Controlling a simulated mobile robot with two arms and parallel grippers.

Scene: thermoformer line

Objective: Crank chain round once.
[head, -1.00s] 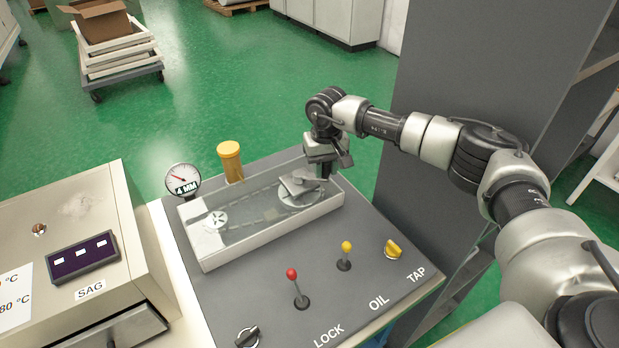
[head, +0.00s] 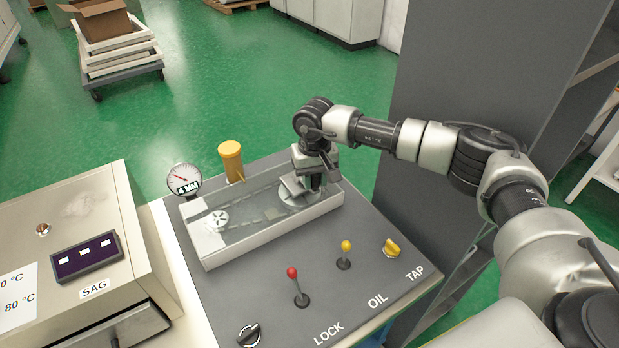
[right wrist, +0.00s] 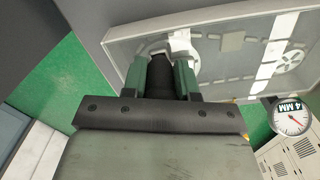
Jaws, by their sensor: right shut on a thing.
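The chain case is a shallow white-rimmed box (head: 237,249) with a clear top on the dark console. Through the top I see a small white sprocket (head: 217,220) at its left end and a faint chain. A grey crank arm (head: 291,186) sits over the disc at the right end. My right gripper (head: 316,188) is over that end, shut on the crank's black handle. The right wrist view shows the black handle (right wrist: 161,75) between the two fingers, with the case (right wrist: 118,40) beyond. My left gripper is not in view.
A round dial reading 4 MM (head: 184,178) and a yellow-capped cylinder (head: 231,160) stand behind the case. In front are a red-knobbed lever (head: 297,285), a yellow-knobbed lever (head: 345,255), a yellow tap (head: 391,247) and a black knob (head: 249,335). A grey panel stands right.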

